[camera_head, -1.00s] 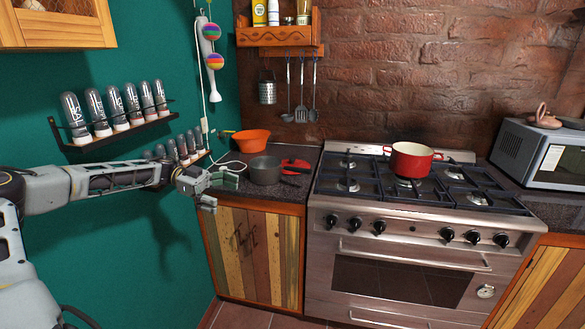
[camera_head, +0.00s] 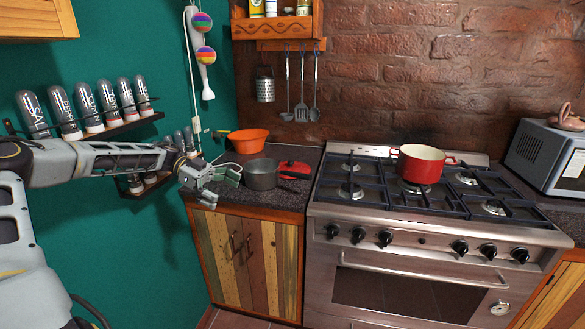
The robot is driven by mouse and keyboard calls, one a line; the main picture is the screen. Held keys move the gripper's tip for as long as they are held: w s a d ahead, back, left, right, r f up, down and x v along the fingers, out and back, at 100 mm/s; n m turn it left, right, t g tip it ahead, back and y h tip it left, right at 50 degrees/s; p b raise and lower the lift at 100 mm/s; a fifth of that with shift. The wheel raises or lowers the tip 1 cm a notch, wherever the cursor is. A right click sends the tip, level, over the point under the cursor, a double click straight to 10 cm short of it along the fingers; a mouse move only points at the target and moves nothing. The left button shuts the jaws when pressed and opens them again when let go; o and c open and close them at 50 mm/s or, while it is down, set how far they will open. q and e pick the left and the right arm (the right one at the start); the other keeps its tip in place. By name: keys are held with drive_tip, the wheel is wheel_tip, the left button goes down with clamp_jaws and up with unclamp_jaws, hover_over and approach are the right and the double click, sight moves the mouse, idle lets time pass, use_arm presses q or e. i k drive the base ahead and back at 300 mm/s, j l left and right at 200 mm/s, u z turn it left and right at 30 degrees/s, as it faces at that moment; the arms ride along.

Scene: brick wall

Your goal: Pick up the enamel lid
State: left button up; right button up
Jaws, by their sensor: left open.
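A red lid-like piece (camera_head: 297,167), likely the enamel lid, lies on the dark counter just right of and behind a grey saucepan (camera_head: 262,176). The saucepan and its dark handle hide part of it, so its full shape cannot be told. My left gripper (camera_head: 221,186) is open and empty, its fingers pointing right. It is at the counter's front left, left of the saucepan, with the saucepan between it and the red piece. My right gripper is out of view.
An orange bowl (camera_head: 248,140) stands behind the saucepan. A red pot (camera_head: 420,165) sits on the stove (camera_head: 352,205) to the right. A spice rack (camera_head: 116,129) is on the green wall near my left arm. Utensils hang above the counter.

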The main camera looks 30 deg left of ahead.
sight(291, 166)
drive_tip(key=i+j, duration=0.25)
drive_tip(key=i, duration=0.25)
drive_tip(key=i+j, duration=0.25)
drive_tip(key=i, duration=0.25)
drive_tip(key=i+j, duration=0.25)
drive_tip(key=i, duration=0.3)
